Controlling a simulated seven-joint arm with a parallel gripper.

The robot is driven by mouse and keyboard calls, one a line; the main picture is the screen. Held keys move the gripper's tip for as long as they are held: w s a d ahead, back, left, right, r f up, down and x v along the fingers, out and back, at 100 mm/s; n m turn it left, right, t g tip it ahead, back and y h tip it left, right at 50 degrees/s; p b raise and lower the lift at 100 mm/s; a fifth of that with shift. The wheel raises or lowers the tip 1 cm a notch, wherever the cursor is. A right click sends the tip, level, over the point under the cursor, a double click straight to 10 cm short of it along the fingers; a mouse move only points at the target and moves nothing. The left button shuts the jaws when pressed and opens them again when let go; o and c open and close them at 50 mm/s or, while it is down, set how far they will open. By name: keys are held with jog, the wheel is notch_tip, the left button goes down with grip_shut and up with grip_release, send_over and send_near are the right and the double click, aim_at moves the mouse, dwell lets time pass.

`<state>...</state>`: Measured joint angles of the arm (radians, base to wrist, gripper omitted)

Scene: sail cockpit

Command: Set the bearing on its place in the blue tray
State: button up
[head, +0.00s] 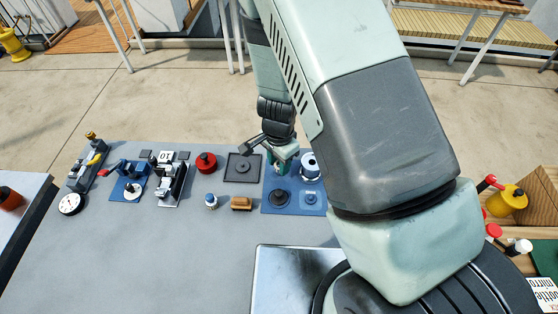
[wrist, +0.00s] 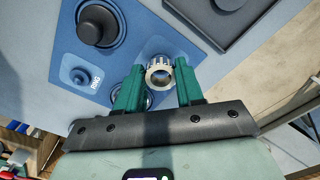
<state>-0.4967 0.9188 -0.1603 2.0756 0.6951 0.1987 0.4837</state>
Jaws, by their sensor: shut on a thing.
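My gripper (wrist: 160,82) is shut on the bearing (wrist: 159,77), a silver ring with a ribbed outside and an open centre, held between the two green fingers. In the head view my gripper (head: 283,160) is over the far left part of the blue tray (head: 264,208); the bearing cannot be made out there. In the wrist view a lighter blue patch of the blue tray (wrist: 128,48) shows just beyond the bearing. Whether the bearing touches the tray or hangs above it I cannot tell.
The tray also bears a round black knobbed part (head: 281,197), a light blue recess with a small peg (head: 311,198), marked RING, and a pale cylinder (head: 309,165) close right of my gripper. A black square tray (head: 243,168) lies left. The table's front left is clear.

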jog(key=shift+f, duration=0.6)
jog(key=o, duration=0.8)
jog(key=shift+c, duration=0.2)
jog(key=shift+r, duration=0.1)
notch_tip(320, 180, up, 11)
dwell(0.6)
dwell(0.4)
